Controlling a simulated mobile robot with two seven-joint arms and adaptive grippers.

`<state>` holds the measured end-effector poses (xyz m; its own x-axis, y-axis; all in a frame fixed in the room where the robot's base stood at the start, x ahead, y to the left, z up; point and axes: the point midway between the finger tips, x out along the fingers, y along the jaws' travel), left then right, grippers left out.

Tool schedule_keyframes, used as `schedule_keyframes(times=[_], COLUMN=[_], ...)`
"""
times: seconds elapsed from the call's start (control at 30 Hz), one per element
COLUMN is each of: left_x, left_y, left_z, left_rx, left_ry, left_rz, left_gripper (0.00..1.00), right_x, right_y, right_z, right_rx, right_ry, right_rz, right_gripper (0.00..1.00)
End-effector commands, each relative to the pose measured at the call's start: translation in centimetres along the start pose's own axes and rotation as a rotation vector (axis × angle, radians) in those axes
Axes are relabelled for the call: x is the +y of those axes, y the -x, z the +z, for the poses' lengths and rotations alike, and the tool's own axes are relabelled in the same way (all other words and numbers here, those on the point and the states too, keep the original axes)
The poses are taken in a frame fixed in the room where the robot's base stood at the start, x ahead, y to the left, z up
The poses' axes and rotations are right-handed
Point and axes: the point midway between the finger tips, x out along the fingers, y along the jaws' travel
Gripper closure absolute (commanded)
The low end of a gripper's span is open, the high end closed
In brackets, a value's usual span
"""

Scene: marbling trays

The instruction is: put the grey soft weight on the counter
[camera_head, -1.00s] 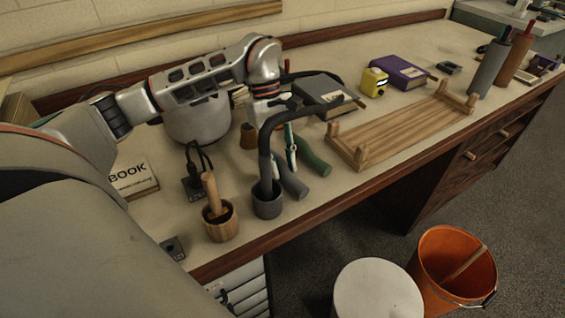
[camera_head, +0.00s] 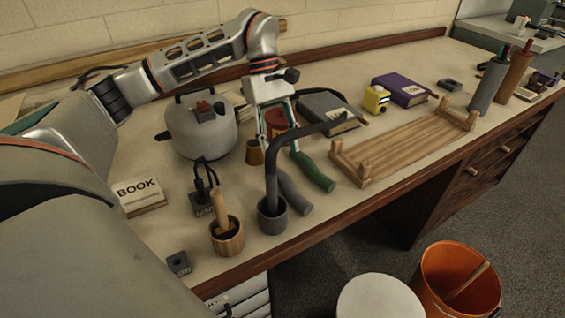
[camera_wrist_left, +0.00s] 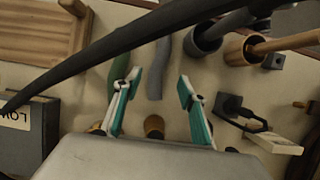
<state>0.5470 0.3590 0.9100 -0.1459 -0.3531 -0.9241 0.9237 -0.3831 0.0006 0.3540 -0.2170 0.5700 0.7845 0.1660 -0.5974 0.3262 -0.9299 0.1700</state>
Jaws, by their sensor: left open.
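The grey soft weight (camera_head: 295,194) is a limp tube lying on the counter (camera_head: 330,215), beside a similar green weight (camera_head: 314,172). It also shows in the left wrist view (camera_wrist_left: 159,68), beyond and between the fingertips. My left gripper (camera_head: 277,135) is open and empty. It hangs above the counter, behind the grey weight and apart from it. In the left wrist view its two fingers (camera_wrist_left: 157,90) stand wide apart. A dark curved rod rising from a grey cup (camera_head: 272,215) partly hides the gripper and the weight's far end. My right gripper is not in view.
A wooden rack (camera_head: 405,142) stands right of the weights. A wooden mortar (camera_head: 226,240) is at the front left. A large grey pot (camera_head: 200,135), a red can (camera_head: 281,121) and a dark book (camera_head: 328,110) crowd the back. An orange bucket (camera_head: 440,275) is on the floor.

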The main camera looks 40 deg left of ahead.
Motion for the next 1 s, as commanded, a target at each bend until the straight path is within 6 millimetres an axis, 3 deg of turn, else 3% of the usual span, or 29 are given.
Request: schedule_keyframes(times=[0.03,0.2,0.87,1.0], left_x=[0.0,0.0,0.0,-0.1], left_y=[1.1,2.4,2.8,5.9], left_z=[0.1,0.0,0.0,1.4], left_rx=[0.002,0.001,0.001,0.014], left_ry=[0.002,0.001,0.0,-0.012], left_rz=[0.004,0.0,0.001,0.031], left_gripper=[0.59,0.59,0.59,0.59], right_x=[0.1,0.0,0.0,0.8], right_y=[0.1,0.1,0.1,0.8], right_z=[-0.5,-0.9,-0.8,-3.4], right_rx=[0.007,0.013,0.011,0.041], right_ry=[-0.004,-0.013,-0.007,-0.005], right_rz=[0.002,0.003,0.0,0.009], right_gripper=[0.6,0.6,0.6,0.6])
